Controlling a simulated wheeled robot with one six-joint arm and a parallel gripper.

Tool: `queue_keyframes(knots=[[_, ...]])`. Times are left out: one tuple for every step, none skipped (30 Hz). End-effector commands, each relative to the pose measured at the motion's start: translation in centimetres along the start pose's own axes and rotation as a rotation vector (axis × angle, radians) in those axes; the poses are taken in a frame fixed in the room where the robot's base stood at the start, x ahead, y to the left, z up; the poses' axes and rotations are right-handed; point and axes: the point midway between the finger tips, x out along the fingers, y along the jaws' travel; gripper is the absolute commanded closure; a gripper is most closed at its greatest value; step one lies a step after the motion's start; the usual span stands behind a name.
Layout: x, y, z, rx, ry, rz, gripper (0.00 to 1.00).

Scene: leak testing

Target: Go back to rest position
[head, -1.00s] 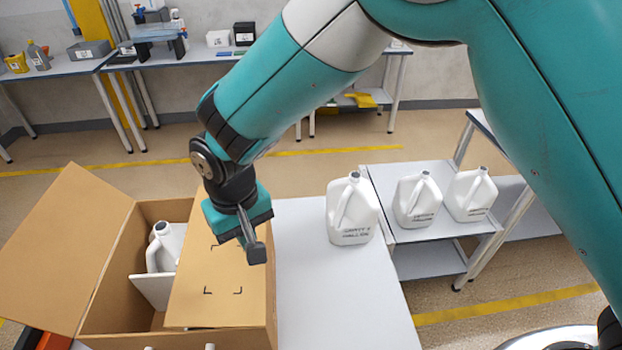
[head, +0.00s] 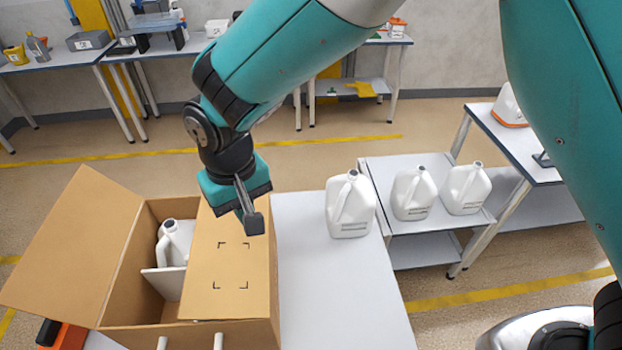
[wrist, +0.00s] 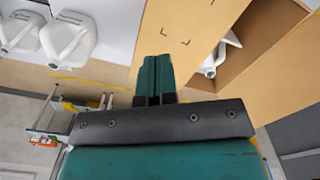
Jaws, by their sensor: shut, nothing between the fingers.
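My gripper (head: 248,214) is shut and empty in the head view, in the air above the flap of the cardboard box. In the wrist view its two fingers (wrist: 155,82) lie together with nothing between them. My arm reaches in from the upper right, bent downward at the wrist. The cardboard box (head: 128,280) stands open at the lower left, with one flap (head: 235,265) lying across its right part. A white jug (head: 175,240) and a white divider (head: 165,281) show inside the box; the rest of its inside is hidden by the flap.
A white jug (head: 350,206) stands on the white table (head: 340,290) right of the box. Two more jugs (head: 412,193) (head: 464,188) stand on a side cart (head: 420,226). Benches (head: 65,68) line the back wall. Floor is clear behind the table.

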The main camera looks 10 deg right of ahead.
Motion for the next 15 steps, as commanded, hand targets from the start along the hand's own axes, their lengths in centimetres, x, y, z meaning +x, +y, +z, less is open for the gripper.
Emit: queue_keyframes(knots=[[0.1,0.0,0.0,0.000,0.000,0.000,1.00],[0.1,0.0,0.0,0.000,0.000,0.000,1.00],[0.1,0.0,0.0,0.000,0.000,0.000,1.00],[0.1,0.0,0.0,0.000,0.000,0.000,1.00],[0.1,0.0,0.0,0.000,0.000,0.000,1.00],[0.1,0.0,0.0,0.000,0.000,0.000,1.00],[0.1,0.0,0.0,0.000,0.000,0.000,1.00],[0.0,0.1,0.0,0.000,0.000,-0.001,1.00],[-0.1,0.3,0.1,0.001,0.001,-0.004,1.00],[-0.2,0.6,0.2,0.001,0.003,-0.008,1.00],[-0.4,1.0,0.4,0.001,0.004,-0.014,1.00],[-0.8,1.8,0.8,0.003,0.007,-0.027,1.00],[-1.1,2.5,1.2,0.002,0.010,-0.039,1.00],[-1.6,3.4,1.7,0.001,0.014,-0.052,1.00],[-2.2,4.7,2.7,0.000,0.019,-0.073,1.00]])
